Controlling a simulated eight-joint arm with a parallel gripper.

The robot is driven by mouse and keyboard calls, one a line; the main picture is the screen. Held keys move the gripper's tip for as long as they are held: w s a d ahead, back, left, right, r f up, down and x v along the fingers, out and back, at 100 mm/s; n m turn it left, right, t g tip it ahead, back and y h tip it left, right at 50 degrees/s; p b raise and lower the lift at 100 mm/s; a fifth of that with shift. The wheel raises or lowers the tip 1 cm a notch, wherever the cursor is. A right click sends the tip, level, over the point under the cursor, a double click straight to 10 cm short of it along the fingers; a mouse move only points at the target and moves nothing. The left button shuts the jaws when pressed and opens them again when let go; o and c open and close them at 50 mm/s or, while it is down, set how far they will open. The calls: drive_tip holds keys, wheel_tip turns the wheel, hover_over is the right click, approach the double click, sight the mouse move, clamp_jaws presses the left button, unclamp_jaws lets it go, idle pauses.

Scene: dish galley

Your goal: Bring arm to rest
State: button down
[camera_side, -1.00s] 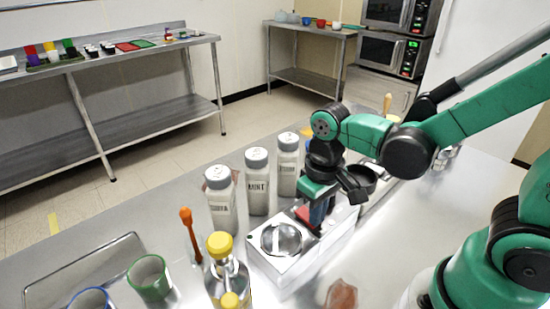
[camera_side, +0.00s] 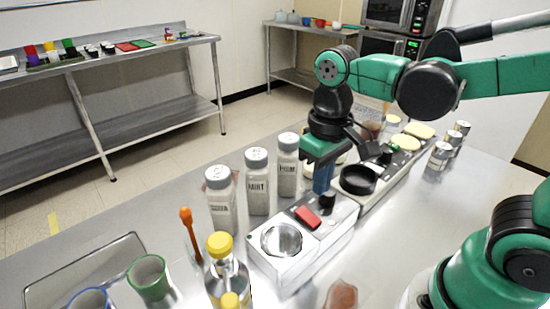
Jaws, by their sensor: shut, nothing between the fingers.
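My green and black arm reaches in from the right over the steel table. My gripper (camera_side: 323,178) points down above the white box-like device (camera_side: 290,258), near its back end, close to a red block (camera_side: 308,217) on its top. The gripper's blue fingers look shut, with nothing seen between them. A small dark cylinder (camera_side: 327,201) shows just by the fingertips; I cannot tell if they touch. The device has a round clear dish (camera_side: 281,240) at its front.
Three white labelled bottles (camera_side: 257,182) stand left of the gripper. A yellow-capped bottle (camera_side: 222,262), an orange-topped stick (camera_side: 188,222) and a green-rimmed cup (camera_side: 149,277) stand front left. A black round cup (camera_side: 358,180) and several small cans (camera_side: 440,156) are to the right.

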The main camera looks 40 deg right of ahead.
drive_tip(key=shift+w+d+r+t, duration=0.15)
drive_tip(key=shift+w+d+t, duration=0.3)
drive_tip(key=shift+t, duration=0.75)
drive_tip(key=shift+w+d+r+t, duration=0.25)
drive_tip(key=shift+d+t, duration=0.35)
drive_tip(key=shift+t, duration=0.6)
drive_tip(key=shift+w+d+r+t, duration=0.1)
drive_tip(key=shift+w+d+t, duration=0.35)
drive_tip(key=shift+t, duration=0.75)
